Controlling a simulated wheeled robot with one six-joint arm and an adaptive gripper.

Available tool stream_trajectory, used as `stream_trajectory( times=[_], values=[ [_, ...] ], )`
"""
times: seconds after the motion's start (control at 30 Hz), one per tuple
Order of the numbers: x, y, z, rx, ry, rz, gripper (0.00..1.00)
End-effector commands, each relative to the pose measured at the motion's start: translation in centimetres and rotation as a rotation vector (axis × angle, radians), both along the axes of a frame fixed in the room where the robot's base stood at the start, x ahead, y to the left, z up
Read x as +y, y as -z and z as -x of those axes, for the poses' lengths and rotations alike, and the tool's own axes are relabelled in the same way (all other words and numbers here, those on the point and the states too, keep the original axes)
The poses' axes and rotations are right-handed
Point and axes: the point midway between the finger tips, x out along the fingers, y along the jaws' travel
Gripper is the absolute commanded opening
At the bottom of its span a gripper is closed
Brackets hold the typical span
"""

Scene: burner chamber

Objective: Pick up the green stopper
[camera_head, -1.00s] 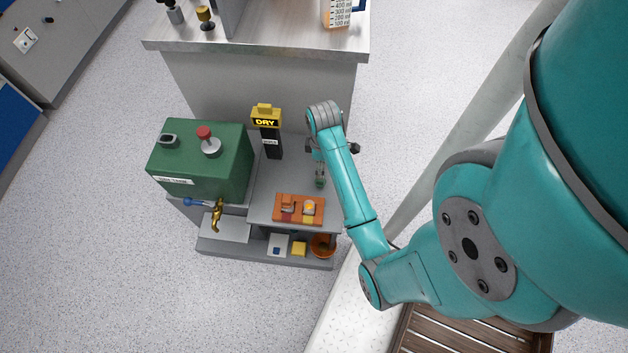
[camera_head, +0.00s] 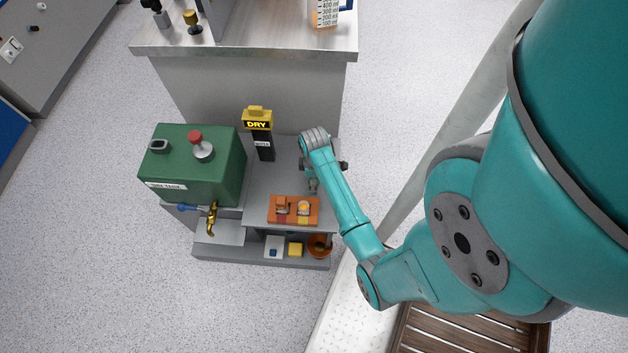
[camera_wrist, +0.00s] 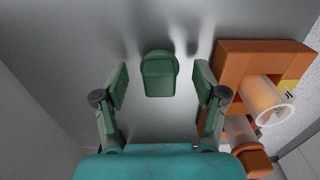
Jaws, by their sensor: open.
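The green stopper (camera_wrist: 159,75) stands on the grey shelf in the wrist view, with a wider round part at its far end. My gripper (camera_wrist: 160,86) is open, with one green-padded finger to each side of the stopper and a gap on both sides. The fingers do not appear to touch it. In the head view my gripper (camera_head: 313,184) is low over the shelf, partly covered by my arm, and the stopper is hard to make out there.
An orange rack (camera_head: 293,210) holding small glass pieces is close beside my gripper; it also shows at the right of the wrist view (camera_wrist: 232,72).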

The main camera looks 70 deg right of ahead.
Motion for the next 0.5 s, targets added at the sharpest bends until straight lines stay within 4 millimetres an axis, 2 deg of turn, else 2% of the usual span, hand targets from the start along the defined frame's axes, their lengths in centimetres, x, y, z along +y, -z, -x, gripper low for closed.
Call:
stream_trajectory(
  times=[0.17,0.37,0.5],
  values=[
    [-0.03,-0.01,-0.02,0.0,0.0,0.001,0.71],
    [-0.02,-0.02,-0.02,0.0,0.0,0.001,0.23],
    [-0.02,-0.02,-0.02,0.0,0.0,0.001,0.23]
  ],
)
